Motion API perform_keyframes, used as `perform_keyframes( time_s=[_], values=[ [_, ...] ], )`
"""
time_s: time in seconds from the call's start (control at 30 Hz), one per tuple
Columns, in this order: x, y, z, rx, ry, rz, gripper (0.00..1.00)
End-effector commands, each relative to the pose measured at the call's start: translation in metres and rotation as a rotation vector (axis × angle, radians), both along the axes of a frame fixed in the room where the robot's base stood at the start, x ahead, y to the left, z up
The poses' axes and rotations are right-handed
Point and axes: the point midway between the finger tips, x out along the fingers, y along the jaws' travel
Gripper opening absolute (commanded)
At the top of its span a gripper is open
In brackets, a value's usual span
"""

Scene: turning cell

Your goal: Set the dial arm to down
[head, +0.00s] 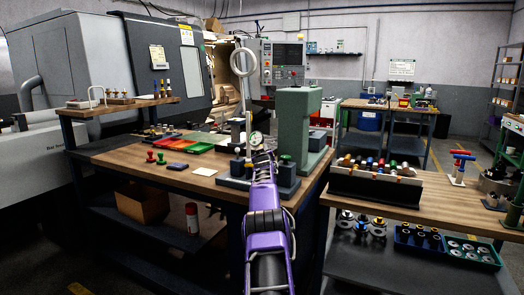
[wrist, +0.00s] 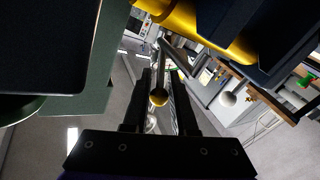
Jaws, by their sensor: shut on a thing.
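The small round dial (head: 256,140) shows in the head view, its face light, above a dark base block (head: 236,183) beside a green column (head: 301,120) on the wooden bench. My purple arm reaches up to it, and my gripper (head: 262,155) is at the dial, its fingers mostly hidden there.
The green column stands close to the right of my gripper. Red and green trays (head: 193,146) lie at left on the bench.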

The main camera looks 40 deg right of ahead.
Motion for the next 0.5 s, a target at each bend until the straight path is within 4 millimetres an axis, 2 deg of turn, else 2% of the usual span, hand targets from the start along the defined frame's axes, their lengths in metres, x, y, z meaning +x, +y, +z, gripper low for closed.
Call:
perform_keyframes(
  time_s=[0.03,0.07,0.13,0.5],
  values=[
    [0.0007,0.0009,0.0021,-0.003,-0.003,0.001,0.00],
    [0.0008,0.0010,0.0021,-0.003,-0.003,0.001,0.29],
    [0.0007,0.0009,0.0019,-0.002,-0.002,0.001,0.42],
    [0.0000,0.0008,0.0005,0.000,0.000,0.001,0.43]
  ],
)
